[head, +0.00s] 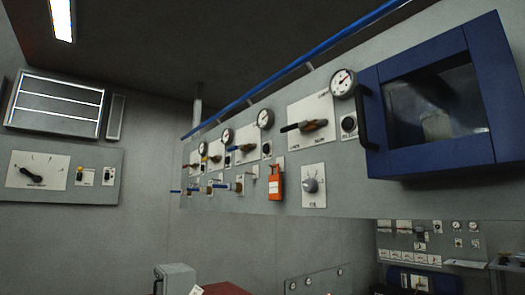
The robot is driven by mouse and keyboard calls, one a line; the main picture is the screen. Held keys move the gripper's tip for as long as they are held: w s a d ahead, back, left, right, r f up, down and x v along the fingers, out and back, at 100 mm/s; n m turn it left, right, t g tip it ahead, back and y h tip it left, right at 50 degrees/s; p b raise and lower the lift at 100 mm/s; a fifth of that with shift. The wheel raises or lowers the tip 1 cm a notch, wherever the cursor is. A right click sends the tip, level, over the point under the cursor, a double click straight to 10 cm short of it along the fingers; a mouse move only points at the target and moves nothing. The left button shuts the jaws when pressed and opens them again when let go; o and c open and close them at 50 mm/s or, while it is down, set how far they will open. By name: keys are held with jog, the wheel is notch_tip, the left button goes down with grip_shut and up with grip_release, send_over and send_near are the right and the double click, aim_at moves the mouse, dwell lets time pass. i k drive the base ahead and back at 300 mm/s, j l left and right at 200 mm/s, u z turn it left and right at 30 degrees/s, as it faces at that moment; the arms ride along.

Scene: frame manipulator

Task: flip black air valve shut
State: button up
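A valve with a black lever handle (290,128) and a brass-coloured body sits on a white label plate (314,108) on the grey wall panel (362,196), in the middle of the head view. Its lever points left and lies nearly level. The writing on the plate is too small to read. Several valves with blue handles, such as one blue valve (225,187), are on the same panel to the left. My gripper is not in view, so its state and place do not show.
A blue-framed window box (483,62) with a black handle juts out right of the valve. Round gauges (343,83) sit above the valves. An orange box (275,186) and a grey dial (311,185) are below. A blue pipe (290,68) runs overhead.

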aim_at(295, 126)
jog(key=i+j, duration=0.1)
jog(key=j, duration=1.25)
jog(key=i+j+z, duration=0.2)
jog(key=i+j, duration=0.4)
jog(key=i+l, duration=0.15)
jog(key=i, duration=0.45)
